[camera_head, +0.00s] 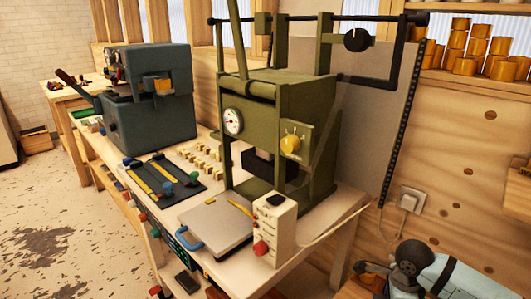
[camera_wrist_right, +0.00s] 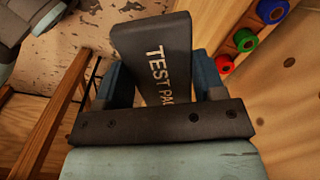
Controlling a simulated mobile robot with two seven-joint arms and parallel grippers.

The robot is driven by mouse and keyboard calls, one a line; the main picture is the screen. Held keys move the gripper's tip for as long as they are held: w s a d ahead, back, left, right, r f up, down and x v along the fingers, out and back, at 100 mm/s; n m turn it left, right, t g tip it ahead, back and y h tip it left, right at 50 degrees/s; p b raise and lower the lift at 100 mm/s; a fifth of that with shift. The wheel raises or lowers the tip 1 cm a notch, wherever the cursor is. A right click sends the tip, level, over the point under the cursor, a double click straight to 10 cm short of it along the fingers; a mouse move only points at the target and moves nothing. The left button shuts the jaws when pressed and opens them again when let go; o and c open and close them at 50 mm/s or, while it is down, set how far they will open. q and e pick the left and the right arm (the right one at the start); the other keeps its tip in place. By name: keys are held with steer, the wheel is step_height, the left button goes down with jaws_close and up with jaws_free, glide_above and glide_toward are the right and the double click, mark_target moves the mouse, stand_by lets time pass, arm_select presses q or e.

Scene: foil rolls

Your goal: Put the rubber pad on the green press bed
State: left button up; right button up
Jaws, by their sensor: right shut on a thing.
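The green press (camera_head: 275,105) stands on the workbench in the middle of the head view. Its lower opening holds a dark block (camera_head: 268,165), and the green bed below is partly hidden by the frame and a white control box. The rubber pad (camera_wrist_right: 152,48) is a dark slab marked "TEST PA", the rest of its lettering covered. In the right wrist view my right gripper (camera_wrist_right: 160,75) is shut on it, with a blue finger on each side. My right arm (camera_head: 440,272) shows at the lower right of the head view, away from the press. My left gripper is not in view.
The white control box (camera_head: 274,230) with a red knob and a grey plate (camera_head: 214,225) with a blue handle stand before the press. A blue-grey machine (camera_head: 150,95) is at left. A cable (camera_head: 340,225) runs to a wall socket (camera_head: 411,199).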

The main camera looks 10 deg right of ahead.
arm_select(q)
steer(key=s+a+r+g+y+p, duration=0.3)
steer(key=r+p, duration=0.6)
steer(key=p, duration=1.7)
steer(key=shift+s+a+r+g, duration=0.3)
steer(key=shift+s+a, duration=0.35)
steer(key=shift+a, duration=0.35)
arm_select(e)
steer(key=a+r+n, duration=0.3)
steer(key=r+n, duration=0.4)
steer(key=r, duration=0.5)
steer(key=a+r+n, duration=0.4)
steer(key=r+n, duration=0.4)
steer(key=r, duration=0.4)
steer(key=s+a+r+n, duration=0.1)
steer(key=a+r+n, duration=0.3)
steer(key=r+n, duration=0.3)
step_height(320, 180, up, 5)
steer(key=shift+a+r+n, duration=0.15)
steer(key=shift+n, duration=0.25)
